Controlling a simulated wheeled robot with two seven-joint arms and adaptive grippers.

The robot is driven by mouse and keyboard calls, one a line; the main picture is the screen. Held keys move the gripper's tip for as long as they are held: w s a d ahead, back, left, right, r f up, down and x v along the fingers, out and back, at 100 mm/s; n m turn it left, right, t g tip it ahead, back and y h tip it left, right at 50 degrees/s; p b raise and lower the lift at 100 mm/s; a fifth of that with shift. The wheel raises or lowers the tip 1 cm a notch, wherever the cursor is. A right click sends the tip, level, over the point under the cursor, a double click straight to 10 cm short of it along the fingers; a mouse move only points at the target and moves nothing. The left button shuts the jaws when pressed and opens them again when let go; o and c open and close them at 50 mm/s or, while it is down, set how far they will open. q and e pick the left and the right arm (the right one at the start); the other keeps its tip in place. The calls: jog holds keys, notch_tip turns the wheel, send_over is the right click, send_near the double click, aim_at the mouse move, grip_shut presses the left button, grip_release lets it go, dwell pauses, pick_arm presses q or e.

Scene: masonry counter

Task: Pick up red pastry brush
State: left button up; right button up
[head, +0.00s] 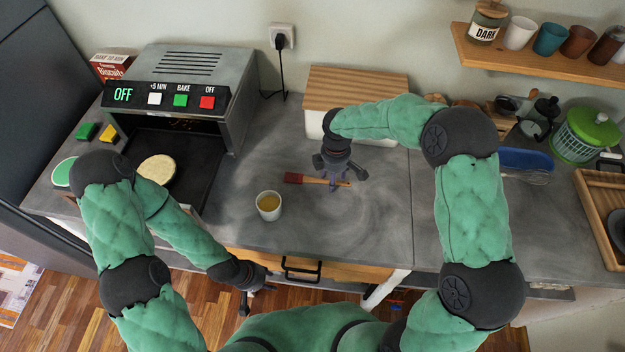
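The red pastry brush (293,178) lies on the grey counter, its red head to the left and its wooden handle pointing right. My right gripper (335,187) reaches down from above over the handle, its fingertips at the handle and partly covering it. I cannot tell whether its fingers are closed on the handle or only around it. My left gripper (258,297) is empty and low in front of the drawer, left of its handle, with its fingers apart.
A cup of yellowish liquid (269,206) stands left of and nearer than the brush. A toaster oven (190,85) with an open door stands at the left. A wood-lidded white box (355,88) is behind my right gripper.

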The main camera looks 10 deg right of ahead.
jog(key=shift+f, duration=0.2)
jog(key=shift+c, duration=0.5)
grip_shut()
